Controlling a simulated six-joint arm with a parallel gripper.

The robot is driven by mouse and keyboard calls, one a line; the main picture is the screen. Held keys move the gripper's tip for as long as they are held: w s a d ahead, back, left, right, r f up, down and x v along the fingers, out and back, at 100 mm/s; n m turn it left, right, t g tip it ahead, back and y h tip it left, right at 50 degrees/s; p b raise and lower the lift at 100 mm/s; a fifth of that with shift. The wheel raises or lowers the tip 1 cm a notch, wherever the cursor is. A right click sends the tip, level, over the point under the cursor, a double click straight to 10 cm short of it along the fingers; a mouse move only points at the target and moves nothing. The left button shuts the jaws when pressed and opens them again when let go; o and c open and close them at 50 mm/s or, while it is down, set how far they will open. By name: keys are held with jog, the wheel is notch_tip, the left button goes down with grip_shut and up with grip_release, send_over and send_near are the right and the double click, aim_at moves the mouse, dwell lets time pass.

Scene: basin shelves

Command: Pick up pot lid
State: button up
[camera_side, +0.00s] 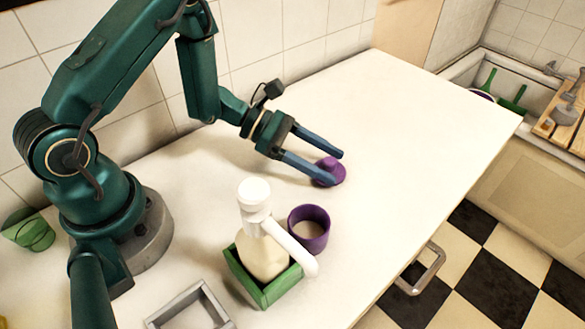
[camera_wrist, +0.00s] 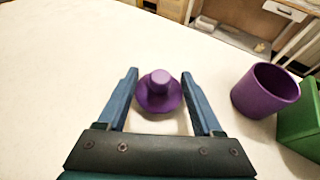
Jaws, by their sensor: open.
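The purple pot lid (camera_side: 328,172) lies on the white counter, knob up. My gripper (camera_side: 338,168) is open, with its two blue fingers spread on either side of the lid. In the wrist view the lid (camera_wrist: 159,92) sits between the fingers of my gripper (camera_wrist: 160,78), with its knob in full view. The near finger partly hides the lid's edge in the side view. I cannot tell whether either finger touches it. The purple pot (camera_side: 309,229) stands open on the counter, apart from the lid; it also shows at right in the wrist view (camera_wrist: 264,90).
A white bottle (camera_side: 262,246) with a spout stands in a green box (camera_side: 262,292) beside the pot. A grey tray (camera_side: 190,309) lies near the front. The white counter (camera_side: 420,120) is clear to the right. A tiled wall runs behind my arm.

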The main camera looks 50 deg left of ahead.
jog(key=shift+w+d+f, duration=0.2)
jog(key=shift+d, duration=0.25)
grip_shut()
jog(key=shift+r, duration=0.1)
